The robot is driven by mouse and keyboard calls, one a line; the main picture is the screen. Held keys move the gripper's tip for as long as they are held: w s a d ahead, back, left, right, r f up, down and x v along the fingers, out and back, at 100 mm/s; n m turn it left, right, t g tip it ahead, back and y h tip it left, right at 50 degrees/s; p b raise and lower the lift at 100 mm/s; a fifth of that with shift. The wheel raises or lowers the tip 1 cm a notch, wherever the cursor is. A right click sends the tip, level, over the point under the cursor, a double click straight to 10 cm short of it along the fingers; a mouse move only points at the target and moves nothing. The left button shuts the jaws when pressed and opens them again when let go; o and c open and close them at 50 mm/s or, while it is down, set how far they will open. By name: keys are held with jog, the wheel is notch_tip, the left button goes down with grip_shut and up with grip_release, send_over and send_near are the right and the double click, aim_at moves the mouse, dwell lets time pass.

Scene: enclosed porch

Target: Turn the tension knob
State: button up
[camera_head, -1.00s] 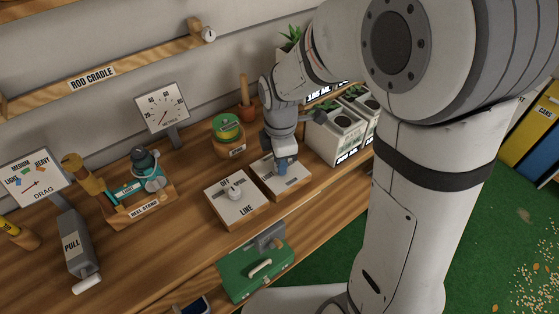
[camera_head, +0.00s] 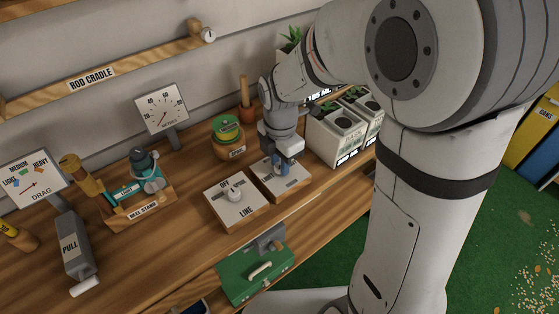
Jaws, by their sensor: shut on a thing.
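My gripper (camera_head: 285,163) points down at the right-hand of two pale square control boxes (camera_head: 296,184) on the wooden bench. It is shut on the tension knob on that box's top. The knob is mostly hidden by the fingers, and only a blue part shows between them.
Cartons with plants (camera_head: 335,135) stand close right. A green case (camera_head: 256,272) sits below the bench front.

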jog(key=shift+s, duration=0.1)
jog(key=o, duration=1)
notch_tip(320, 180, up, 8)
jog(key=shift+f, duration=0.1)
jog(key=s+d+m+t, duration=0.1)
jog(key=s+d+m, duration=0.3)
jog(key=m, duration=0.4)
jog(key=s+d+r+m+t, duration=0.1)
jog(key=s+d+m, duration=0.3)
jog(key=m, duration=0.4)
jog(key=s+d+m, duration=0.4)
jog(key=m, duration=0.5)
jog(key=shift+s+r+t, duration=0.25)
jog(key=shift+s+t, duration=0.15)
